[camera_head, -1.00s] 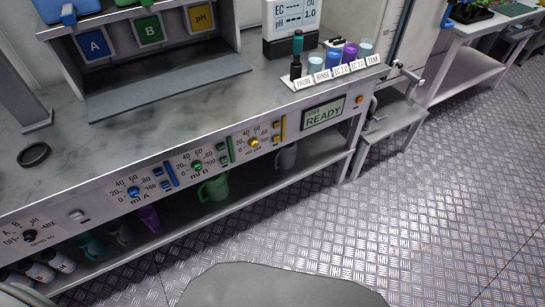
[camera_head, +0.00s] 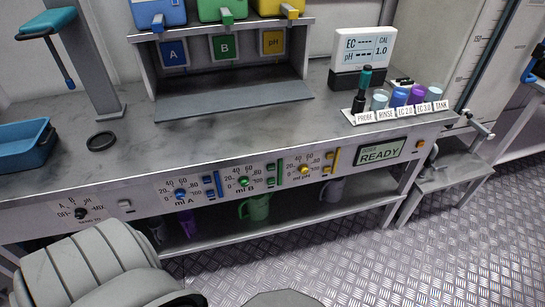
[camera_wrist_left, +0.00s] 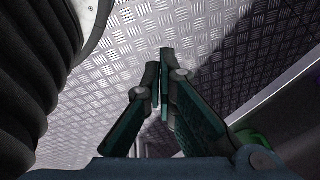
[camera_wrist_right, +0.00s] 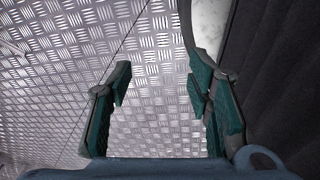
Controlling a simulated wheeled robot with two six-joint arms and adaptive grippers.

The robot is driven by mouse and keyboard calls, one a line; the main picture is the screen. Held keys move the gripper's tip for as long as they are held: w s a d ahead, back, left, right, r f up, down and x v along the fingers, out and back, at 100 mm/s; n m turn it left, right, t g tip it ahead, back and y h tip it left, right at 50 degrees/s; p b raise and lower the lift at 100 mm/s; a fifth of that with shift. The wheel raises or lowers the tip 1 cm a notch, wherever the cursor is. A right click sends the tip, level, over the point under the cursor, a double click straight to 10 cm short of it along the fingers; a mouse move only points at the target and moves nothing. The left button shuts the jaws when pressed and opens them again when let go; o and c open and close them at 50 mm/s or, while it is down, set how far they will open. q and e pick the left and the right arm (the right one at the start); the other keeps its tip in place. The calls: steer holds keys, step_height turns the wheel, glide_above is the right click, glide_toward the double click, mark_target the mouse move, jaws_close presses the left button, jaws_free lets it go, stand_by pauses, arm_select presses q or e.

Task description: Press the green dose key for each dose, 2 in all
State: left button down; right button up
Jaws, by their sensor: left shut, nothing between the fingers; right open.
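In the head view the front panel of the bench carries three dial groups marked A, B and pH. Green keys (camera_head: 270,182) sit just right of the green B dial (camera_head: 243,182), beside a taller green bar (camera_head: 281,173). The display (camera_head: 380,151) at the panel's right reads READY. A green mug (camera_head: 256,208) stands on the shelf below. Neither gripper shows in the head view. My left gripper (camera_wrist_left: 163,80) is shut and empty over the floor in the left wrist view. My right gripper (camera_wrist_right: 158,88) is open and empty in the right wrist view.
Blue keys (camera_head: 208,181) and yellow keys (camera_head: 328,168) flank the green ones. The bench top (camera_head: 130,160) holds a blue tray (camera_head: 25,150), a black ring (camera_head: 100,141) and a row of labelled vials. My arm fills the lower left. Open floor (camera_head: 400,260) lies right.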

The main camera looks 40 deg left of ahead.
mark_target(271, 181)
arm_select(q)
steer(key=w+a+r+m+t+y+b, duration=0.1)
steer(key=w+a+r+m+t+b, duration=0.2)
steer(key=w, duration=0.8)
steer(key=w+a+r+m+t+b, duration=0.1)
steer(key=w+r+t+b, duration=0.25)
steer(key=w, duration=0.75)
steer(key=w+r+m+t+b, duration=0.2)
steer(key=w+r, duration=0.3)
steer(key=r, duration=0.5)
steer(key=w+r+m+t+b, duration=0.2)
steer(key=w+r+t+b, duration=0.2)
steer(key=r, duration=0.5)
steer(key=shift+w+d+r+y, duration=0.35)
steer(key=shift+w+y, duration=0.05)
steer(key=shift+w, duration=0.6)
arm_select(e)
step_height(271, 181, down, 14)
steer(key=w+d, duration=0.1)
steer(key=shift+d, duration=0.4)
steer(key=shift+r, duration=0.1)
arm_select(q)
steer(key=w+a+b, duration=0.2)
steer(key=w+a, duration=0.3)
steer(key=a, duration=0.2)
arm_select(e)
steer(key=shift+w+d+f, duration=0.1)
steer(key=shift+w+f, duration=0.15)
steer(key=shift+f, duration=0.8)
